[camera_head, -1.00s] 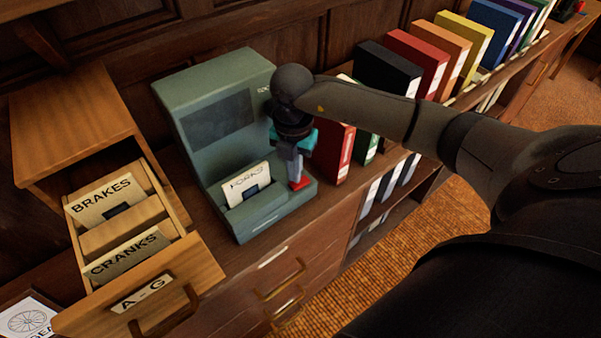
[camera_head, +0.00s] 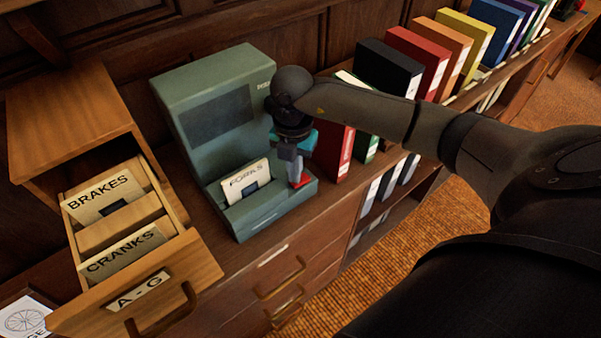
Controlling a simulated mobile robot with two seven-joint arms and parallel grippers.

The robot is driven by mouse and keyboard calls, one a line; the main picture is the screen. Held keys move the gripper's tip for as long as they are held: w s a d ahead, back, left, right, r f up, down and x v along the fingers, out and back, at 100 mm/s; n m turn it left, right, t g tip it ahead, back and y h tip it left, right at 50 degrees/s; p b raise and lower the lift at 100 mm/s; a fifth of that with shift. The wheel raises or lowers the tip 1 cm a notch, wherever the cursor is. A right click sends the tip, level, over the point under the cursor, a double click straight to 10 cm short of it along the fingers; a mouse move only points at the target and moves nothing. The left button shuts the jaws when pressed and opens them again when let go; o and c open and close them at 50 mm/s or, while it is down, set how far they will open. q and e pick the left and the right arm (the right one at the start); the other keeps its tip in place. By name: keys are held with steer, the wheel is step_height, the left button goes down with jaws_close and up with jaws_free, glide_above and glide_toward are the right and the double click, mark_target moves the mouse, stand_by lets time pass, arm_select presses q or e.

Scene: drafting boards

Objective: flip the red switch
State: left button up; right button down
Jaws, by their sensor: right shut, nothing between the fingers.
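The red switch (camera_head: 304,180) sits on the right end of the base of a grey-green machine (camera_head: 212,85). My right gripper (camera_head: 297,183) reaches down to it from above, fingers shut and empty. Its fingertips are at the switch, touching it or very close, and hide part of it. I cannot tell which way the switch is set. A card marked FORKS (camera_head: 246,180) stands in the slot of the machine's base, left of the gripper. My left gripper is not in view.
An open wooden drawer (camera_head: 180,262) with cards marked BRAKES (camera_head: 104,193) and CRANKS (camera_head: 124,251) juts out at the left. Coloured binders, among them a red one (camera_head: 334,150), stand right of the machine, behind my right arm. A printed sheet (camera_head: 24,317) lies at the lower left.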

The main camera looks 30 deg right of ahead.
steer(key=shift+f, duration=0.45)
steer(key=shift+r, duration=0.15)
step_height(320, 180, up, 7)
steer(key=p, duration=0.5)
steer(key=shift+p, duration=0.3)
stand_by(0.4)
